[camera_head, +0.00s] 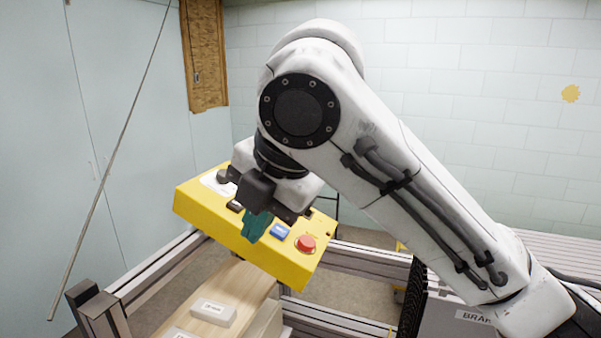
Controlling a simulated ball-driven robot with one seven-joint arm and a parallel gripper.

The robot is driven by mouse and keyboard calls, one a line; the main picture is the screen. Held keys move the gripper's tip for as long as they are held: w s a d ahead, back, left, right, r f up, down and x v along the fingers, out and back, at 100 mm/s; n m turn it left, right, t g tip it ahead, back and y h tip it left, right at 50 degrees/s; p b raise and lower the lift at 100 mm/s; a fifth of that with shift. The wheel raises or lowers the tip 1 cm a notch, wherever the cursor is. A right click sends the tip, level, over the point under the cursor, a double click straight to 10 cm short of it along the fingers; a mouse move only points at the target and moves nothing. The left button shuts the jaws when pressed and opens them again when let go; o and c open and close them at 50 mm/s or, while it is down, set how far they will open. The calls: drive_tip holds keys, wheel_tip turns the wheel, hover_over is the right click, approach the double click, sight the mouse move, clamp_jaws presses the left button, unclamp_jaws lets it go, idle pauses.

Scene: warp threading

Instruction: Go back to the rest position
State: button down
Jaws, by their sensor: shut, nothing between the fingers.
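My gripper (258,226), with teal fingers, points down over the face of a yellow control box (222,221). The fingers are shut with nothing seen between them. The box is tilted and carries a red button (305,243) at its right end and a blue button (280,231) beside the fingers. A dark knob (223,176) sits at its left end. My gripper and wrist hide the middle of the box face. I cannot tell whether the fingertips touch the box.
Metal frame rails (160,266) run below and behind the box. A wooden board (232,294) with pale labelled blocks (213,312) lies in front. A thin rod (108,165) slants at the left. Space above the box's left end is clear.

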drive_tip(key=s+d+f+m+y+b, duration=0.1)
drive_tip(key=d+f+m, duration=0.4)
drive_tip(key=f, duration=0.6)
drive_tip(key=s+d+f+m+t+b, duration=0.1)
drive_tip(key=s+d+f+m, duration=0.15)
drive_tip(key=f+m, duration=0.6)
drive_tip(key=d+f+m+y+b, duration=0.1)
drive_tip(key=d+f+m, duration=0.4)
drive_tip(key=f, duration=0.8)
drive_tip(key=s+d+f+m+g+h+b, duration=0.1)
drive_tip(key=s+d+f+m+h, duration=0.2)
drive_tip(key=s+d+f+m, duration=0.3)
drive_tip(key=s+d+f+m+g+h+b, duration=0.1)
drive_tip(key=s+d+f+m, duration=0.5)
drive_tip(key=s+d+f, duration=0.7)
drive_tip(key=s+d+g+h, duration=0.1)
drive_tip(key=s+h, duration=0.1)
drive_tip(key=s, duration=0.6)
drive_tip(key=shift+s+d+f+m, duration=0.15)
drive_tip(key=shift+d+f+m, duration=0.05)
drive_tip(key=shift+f+m, duration=0.15)
drive_tip(key=c, duration=1.9)
unclamp_jaws()
